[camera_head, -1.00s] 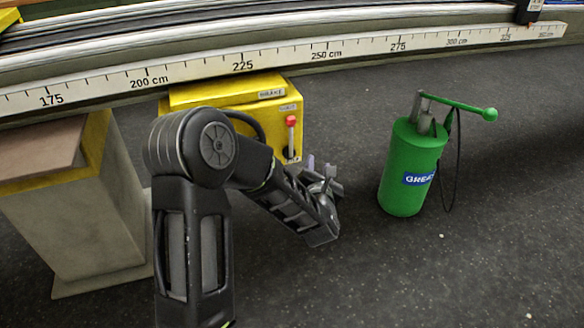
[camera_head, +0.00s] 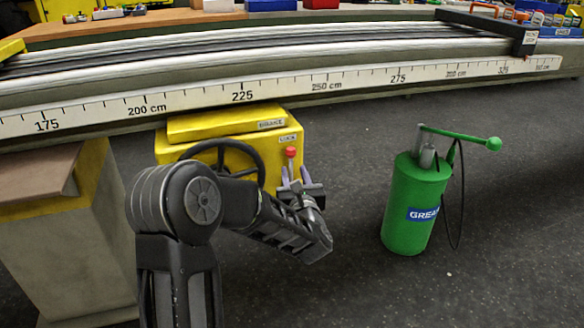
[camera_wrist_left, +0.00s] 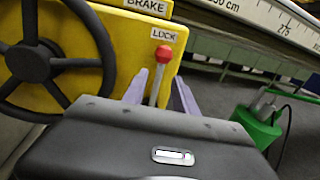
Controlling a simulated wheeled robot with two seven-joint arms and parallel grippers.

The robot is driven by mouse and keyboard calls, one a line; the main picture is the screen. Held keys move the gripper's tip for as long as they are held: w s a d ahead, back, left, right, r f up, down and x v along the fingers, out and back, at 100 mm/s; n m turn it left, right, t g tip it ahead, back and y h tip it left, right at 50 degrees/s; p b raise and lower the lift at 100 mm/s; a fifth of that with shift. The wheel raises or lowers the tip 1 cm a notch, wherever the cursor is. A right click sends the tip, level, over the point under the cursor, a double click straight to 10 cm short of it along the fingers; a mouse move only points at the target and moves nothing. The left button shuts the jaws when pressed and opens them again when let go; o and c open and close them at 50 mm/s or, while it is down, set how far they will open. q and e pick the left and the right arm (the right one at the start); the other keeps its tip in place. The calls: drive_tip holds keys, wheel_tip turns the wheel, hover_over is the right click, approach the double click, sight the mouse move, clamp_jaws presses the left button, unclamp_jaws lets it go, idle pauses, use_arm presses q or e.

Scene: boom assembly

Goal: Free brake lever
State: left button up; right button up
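The yellow brake box (camera_head: 228,124) stands below the boom, with a dark handwheel (camera_head: 216,158) on its face. A lever with a red knob (camera_head: 290,152) stands upright at the box's right side, under a small label that seems to read LOCK. It also shows in the left wrist view (camera_wrist_left: 164,53). My left gripper (camera_head: 295,174) is in front of the lever with its two pale purple fingers apart. In the left wrist view the lever's grey stem shows between the open fingers (camera_wrist_left: 160,88), nearer the left one. The stem's lower end is hidden by the gripper body. My right gripper is out of view.
A green grease pump (camera_head: 408,208) with a handle and black hose stands on the floor to the right. The long boom with a white scale (camera_head: 330,84) runs above. A concrete block (camera_head: 70,250) stands at left. The floor between gripper and pump is clear.

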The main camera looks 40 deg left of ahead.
sight(291, 163)
use_arm(q)
drive_tip(key=shift+b+x, duration=0.3)
drive_tip(key=shift+x, duration=1.95)
drive_tip(key=shift+c, duration=0.3)
clamp_jaws()
